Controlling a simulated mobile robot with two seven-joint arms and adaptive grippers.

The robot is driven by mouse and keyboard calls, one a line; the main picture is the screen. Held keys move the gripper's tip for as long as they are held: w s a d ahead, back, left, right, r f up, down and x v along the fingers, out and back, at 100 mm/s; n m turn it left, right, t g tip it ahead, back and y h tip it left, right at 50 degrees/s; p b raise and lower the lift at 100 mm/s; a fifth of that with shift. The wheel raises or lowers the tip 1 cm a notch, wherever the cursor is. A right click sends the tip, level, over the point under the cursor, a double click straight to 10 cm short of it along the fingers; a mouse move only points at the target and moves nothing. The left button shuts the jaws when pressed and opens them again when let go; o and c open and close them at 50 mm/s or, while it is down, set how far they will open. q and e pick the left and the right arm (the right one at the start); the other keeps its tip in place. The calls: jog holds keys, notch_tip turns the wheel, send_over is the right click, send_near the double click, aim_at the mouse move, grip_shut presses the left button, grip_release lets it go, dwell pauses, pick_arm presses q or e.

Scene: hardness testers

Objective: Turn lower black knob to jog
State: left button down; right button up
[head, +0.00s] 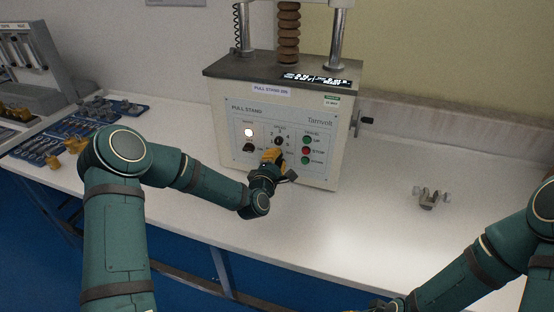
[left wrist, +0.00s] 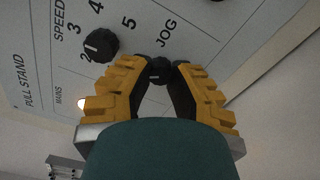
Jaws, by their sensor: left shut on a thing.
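The pull stand (head: 290,125) has a grey front panel with knobs, a lit lamp and coloured buttons. My left gripper (head: 270,157) is at the lower middle of that panel and hides the lower black knob in the head view. In the left wrist view my left gripper (left wrist: 160,72) has its yellow fingers with dark tips shut on the lower black knob (left wrist: 160,70), one on each side. The word JOG is printed beside this knob. The speed knob (left wrist: 102,45), among its numbers, is clear of the fingers. My right gripper (head: 385,306) is only partly seen at the bottom edge.
A metal fixture (head: 429,198) stands on the white bench (head: 370,225) to the right. Blue trays with tools (head: 55,140) lie at the left. Bench space in front of the stand is clear. A handle (head: 366,120) sticks out from the stand's right side.

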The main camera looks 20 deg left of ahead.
pick_arm(q)
jog(key=shift+r+m, duration=0.1)
jog(key=shift+m, duration=7.3)
jog(key=c, duration=0.8)
grip_release()
jog(key=shift+a, duration=0.1)
